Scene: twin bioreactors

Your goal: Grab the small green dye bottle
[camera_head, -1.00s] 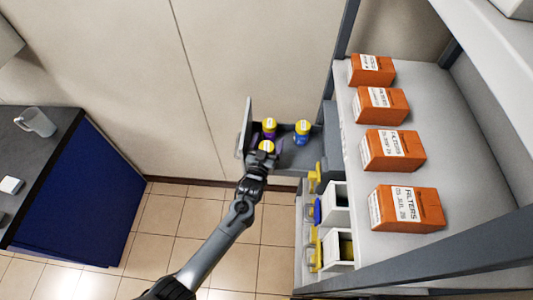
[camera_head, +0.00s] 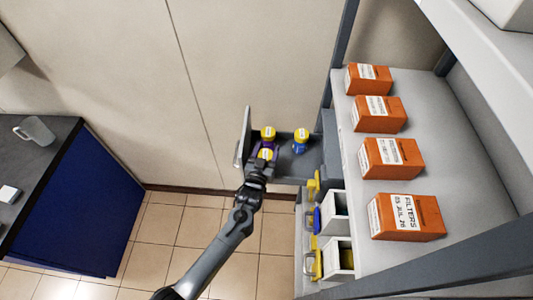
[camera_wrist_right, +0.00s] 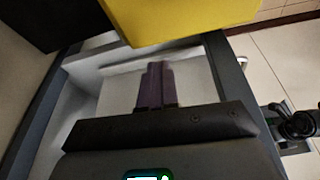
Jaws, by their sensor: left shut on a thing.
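Three small dye bottles with yellow caps are in the open grey drawer (camera_head: 312,160) in the head view. The back left bottle (camera_head: 268,134) has a purple body, and the right bottle (camera_head: 301,138) has a blue one. My left gripper (camera_head: 260,163) is shut on the front bottle (camera_head: 265,154), still among the others. The gripper hides most of that bottle's body, so I cannot make out green. My right gripper (camera_wrist_right: 155,88) shows only in the right wrist view, its dark fingers together with nothing visible between them.
The drawer's upright grey panel (camera_head: 242,138) stands left of the bottles. Right of it is a shelf (camera_head: 350,205) with several orange filter boxes (camera_head: 403,215); open bins (camera_head: 336,258) sit below. A large yellow surface (camera_wrist_right: 190,18) is close above my right fingers. A blue-sided counter (camera_head: 80,205) stands far left.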

